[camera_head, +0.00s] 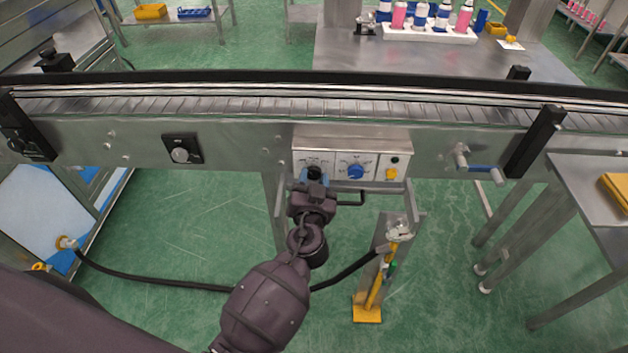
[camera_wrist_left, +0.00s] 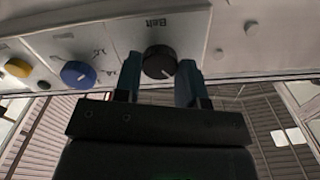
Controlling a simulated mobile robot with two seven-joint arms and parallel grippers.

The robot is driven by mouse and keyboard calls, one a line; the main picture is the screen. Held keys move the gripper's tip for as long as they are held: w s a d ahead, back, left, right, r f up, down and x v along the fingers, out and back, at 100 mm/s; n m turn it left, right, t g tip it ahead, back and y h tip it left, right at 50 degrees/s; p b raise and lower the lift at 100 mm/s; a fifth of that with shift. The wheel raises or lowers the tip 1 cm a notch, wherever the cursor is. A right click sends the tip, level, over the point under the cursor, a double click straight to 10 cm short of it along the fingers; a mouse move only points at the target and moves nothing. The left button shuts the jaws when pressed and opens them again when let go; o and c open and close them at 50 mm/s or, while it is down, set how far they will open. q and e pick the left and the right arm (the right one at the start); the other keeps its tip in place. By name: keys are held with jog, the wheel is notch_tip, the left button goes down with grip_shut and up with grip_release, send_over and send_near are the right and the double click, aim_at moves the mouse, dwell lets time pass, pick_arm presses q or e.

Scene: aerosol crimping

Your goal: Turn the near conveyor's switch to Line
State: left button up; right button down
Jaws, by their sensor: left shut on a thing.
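The near conveyor's control panel (camera_head: 352,141) is a pale metal box on the side of the belt frame. A black knob (camera_head: 314,171) sits in its left section; the wrist view shows this black knob (camera_wrist_left: 159,62) with a white pointer line, under the label "Belt" seen upside down. My left gripper (camera_head: 314,179) is at the panel, its fingers on either side of the black knob and shut on it. A blue knob (camera_head: 355,171) is in the middle section, with small marks around it that I cannot read. My right gripper is not in view.
A yellow button (camera_head: 391,174) is at the panel's right, with a handle bar below. A separate dark dial (camera_head: 181,150) is on the frame to the left. A crank (camera_head: 479,166) is to the right. A black hose (camera_head: 150,280) and yellow-footed stand (camera_head: 367,307) are below.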

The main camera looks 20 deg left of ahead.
pick_arm(q)
jog(key=shift+f+m, duration=0.1)
jog(key=shift+m, duration=0.8)
jog(key=shift+m+b, duration=0.35)
jog(key=shift+m, duration=2.05)
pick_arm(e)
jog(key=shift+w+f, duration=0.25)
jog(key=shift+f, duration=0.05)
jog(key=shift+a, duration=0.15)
pick_arm(q)
jog(key=o, duration=0.9)
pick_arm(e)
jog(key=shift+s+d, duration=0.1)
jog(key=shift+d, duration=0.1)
pick_arm(q)
jog(key=shift+s, duration=0.1)
